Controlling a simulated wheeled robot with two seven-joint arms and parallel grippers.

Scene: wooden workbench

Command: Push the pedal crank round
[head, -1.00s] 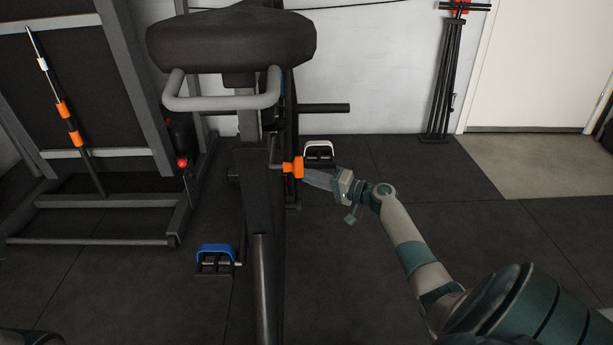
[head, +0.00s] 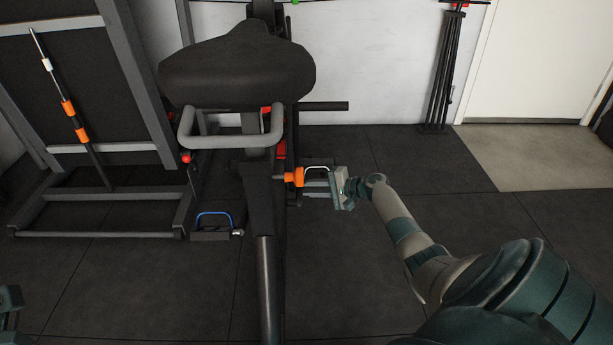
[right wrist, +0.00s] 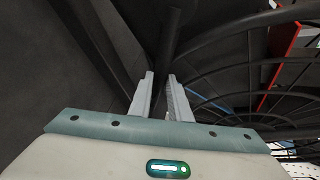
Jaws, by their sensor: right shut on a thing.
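The exercise bike stands in the middle of the head view under its black saddle (head: 240,70). The pedal with the blue strap (head: 213,222) is left of the frame. The pedal with the white strap (head: 317,169) is to the right, beside an orange collar (head: 294,176). My right gripper (head: 310,188) reaches in from the right, close by this pedal and collar. In the right wrist view its two pale fingers (right wrist: 160,92) are close on either side of a dark bar (right wrist: 170,38), apparently the crank. The exact contact is hard to see. My left gripper is not clearly seen.
The bike's grey handle (head: 232,142) and dark post lie close left of my gripper. A tripod stand (head: 442,75) is by the wall. Dark floor to the right is open.

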